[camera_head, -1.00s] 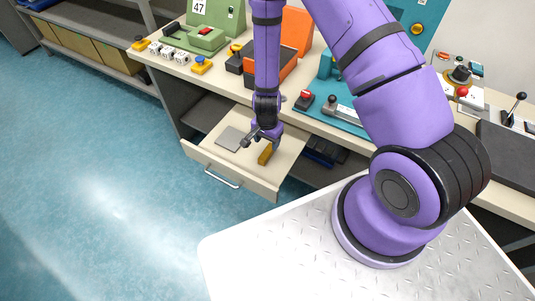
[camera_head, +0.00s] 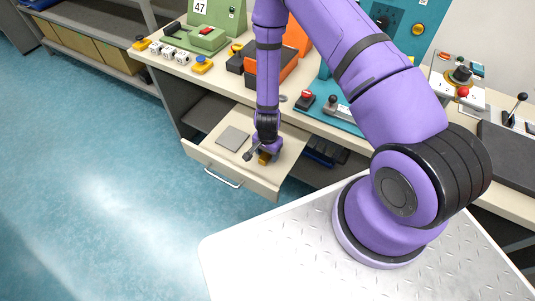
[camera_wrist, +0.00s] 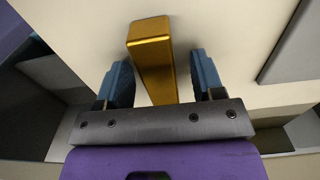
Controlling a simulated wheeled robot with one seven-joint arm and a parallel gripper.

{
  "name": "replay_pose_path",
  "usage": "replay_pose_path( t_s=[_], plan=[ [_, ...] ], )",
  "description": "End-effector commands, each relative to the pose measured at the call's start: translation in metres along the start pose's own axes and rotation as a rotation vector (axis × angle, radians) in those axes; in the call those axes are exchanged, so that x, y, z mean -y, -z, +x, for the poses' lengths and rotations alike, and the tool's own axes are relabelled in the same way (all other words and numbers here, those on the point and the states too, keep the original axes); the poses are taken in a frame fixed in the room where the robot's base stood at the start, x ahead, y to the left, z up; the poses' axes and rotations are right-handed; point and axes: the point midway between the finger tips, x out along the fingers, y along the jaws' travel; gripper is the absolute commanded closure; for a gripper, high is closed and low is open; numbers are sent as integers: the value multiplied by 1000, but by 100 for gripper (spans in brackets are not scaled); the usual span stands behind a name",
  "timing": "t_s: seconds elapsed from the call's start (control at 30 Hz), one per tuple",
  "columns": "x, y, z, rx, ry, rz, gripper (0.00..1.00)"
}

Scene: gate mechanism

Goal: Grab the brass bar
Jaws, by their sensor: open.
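The brass bar (camera_wrist: 152,62) lies in the open drawer (camera_head: 208,158). In the wrist view it stands between the two blue finger pads of my gripper (camera_wrist: 163,78), with a visible space on either side. Its near end is hidden behind the gripper body. In the head view only a small part of the bar (camera_head: 264,158) shows beneath my gripper (camera_head: 257,155). The fingers are open and down around the bar; I cannot tell whether they touch the drawer floor.
A flat grey plate (camera_head: 233,138) lies in the drawer to the left of the bar, and its edge shows in the wrist view (camera_wrist: 295,45). The drawer's front has a metal handle (camera_head: 222,178). The bench above carries an orange bin (camera_head: 285,68) and control boxes.

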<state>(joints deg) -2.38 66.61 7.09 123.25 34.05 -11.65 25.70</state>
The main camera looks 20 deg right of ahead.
Motion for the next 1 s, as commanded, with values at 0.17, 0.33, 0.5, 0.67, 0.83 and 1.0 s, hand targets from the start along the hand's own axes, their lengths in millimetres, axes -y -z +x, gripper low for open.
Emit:
replay_pose_path(
  t_s=[0.17, 0.33, 0.5, 0.67, 0.83, 1.0],
  plan=[
    [0, 0, 0, 0, 0, 0, 59],
    [0, 0, 0, 0, 0, 0, 98],
    [0, 0, -1, 0, 0, 0, 100],
    [0, 0, -2, -1, 1, 0, 100],
    [1, 1, -12, -2, 2, -1, 100],
    [1, 1, -35, -3, 2, 0, 100]
  ],
)
